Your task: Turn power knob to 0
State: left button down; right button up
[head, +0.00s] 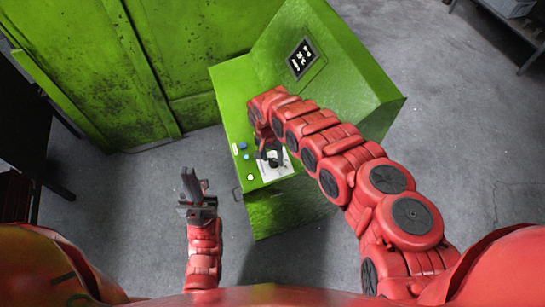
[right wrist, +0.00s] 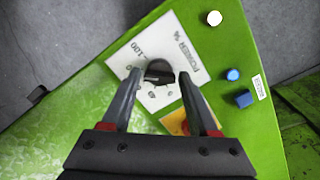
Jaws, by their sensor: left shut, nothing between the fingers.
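The power knob (right wrist: 160,72) is a round black knob on a white plate (right wrist: 128,50) printed "POWER %" and "100", upside down in the right wrist view. My right gripper (right wrist: 159,76) is open, with one finger on each side of the knob in that view; I cannot tell whether they touch it. The finger tips hide part of the scale, and I cannot read the knob's setting. In the head view my right gripper (head: 268,157) is over the white plate (head: 280,172) on the green press panel. My left gripper (head: 192,183) is shut and empty, left of the panel.
On the green panel (right wrist: 80,115) are a white button (right wrist: 214,18), a round blue button (right wrist: 232,75), a blue square control (right wrist: 243,98) and a yellow plate (right wrist: 175,123) partly behind a finger. A green cabinet (head: 80,60) stands behind. Grey floor is open around my left gripper.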

grip_shut()
